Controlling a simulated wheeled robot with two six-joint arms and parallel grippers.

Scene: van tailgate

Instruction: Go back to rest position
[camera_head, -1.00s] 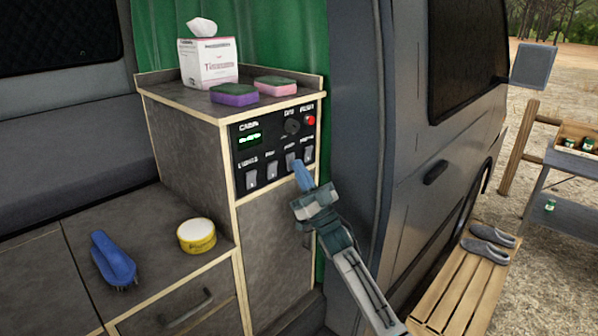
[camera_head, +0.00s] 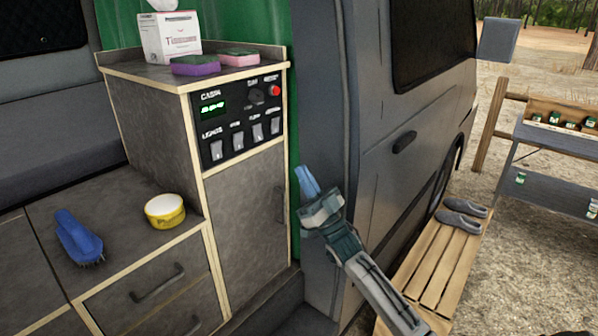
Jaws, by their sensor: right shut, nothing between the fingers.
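My right gripper (camera_head: 306,182) is shut and empty, its blue fingertips together. It hangs in front of the van's door edge, to the right of the cabinet and apart from the switch panel. The black control panel (camera_head: 240,118) on the cabinet's upper front shows a green display, a knob, a red button and a row of switches. My left gripper is out of view.
The cabinet top (camera_head: 130,70) holds a tissue box (camera_head: 168,38) and two sponges (camera_head: 195,65). A blue brush (camera_head: 78,238) and a yellow tub (camera_head: 165,211) lie on the lower counter. A slatted bench (camera_head: 430,262) with grey slippers (camera_head: 461,214) stands outside at right.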

